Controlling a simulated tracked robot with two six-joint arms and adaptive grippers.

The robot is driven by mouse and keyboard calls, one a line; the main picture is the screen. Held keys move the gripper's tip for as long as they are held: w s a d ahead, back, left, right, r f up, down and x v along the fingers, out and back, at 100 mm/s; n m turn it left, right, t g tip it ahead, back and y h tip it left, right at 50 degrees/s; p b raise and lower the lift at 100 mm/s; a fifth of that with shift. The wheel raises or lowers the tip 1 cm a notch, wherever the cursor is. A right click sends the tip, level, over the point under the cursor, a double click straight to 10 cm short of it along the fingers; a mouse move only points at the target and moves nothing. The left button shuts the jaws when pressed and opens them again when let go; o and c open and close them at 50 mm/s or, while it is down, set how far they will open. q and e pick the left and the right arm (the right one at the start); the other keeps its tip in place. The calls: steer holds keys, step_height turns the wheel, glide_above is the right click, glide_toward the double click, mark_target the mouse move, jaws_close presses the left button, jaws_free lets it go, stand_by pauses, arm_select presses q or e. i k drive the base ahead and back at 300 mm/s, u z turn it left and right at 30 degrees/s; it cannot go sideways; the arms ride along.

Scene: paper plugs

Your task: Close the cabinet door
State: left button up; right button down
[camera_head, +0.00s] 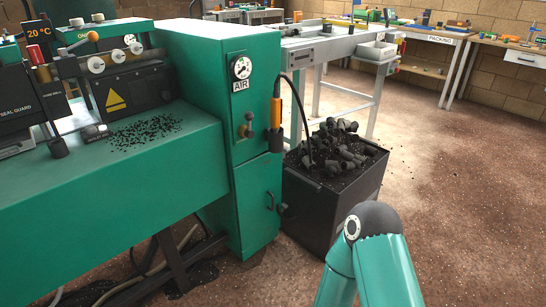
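The green cabinet (202,75) stands at the end of the green machine, left of the picture's middle. Its lower door (258,202) is a narrow green panel on the front, with a small handle (271,201) near its right edge. The door looks flush with the front, but I cannot tell whether it is fully shut. A teal link of one of my arms shows at the lower right, well apart from the door. Neither gripper is in view.
A black bin (325,213) heaped with dark plugs stands right of the cabinet door. An orange-handled tool (275,108) with a black cable hangs on the cabinet. A packing table (444,40) stands behind. Speckled brown floor is open at the right.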

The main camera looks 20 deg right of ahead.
mark_target(257, 182)
steer(key=i, duration=0.95)
steer(key=z, duration=0.05)
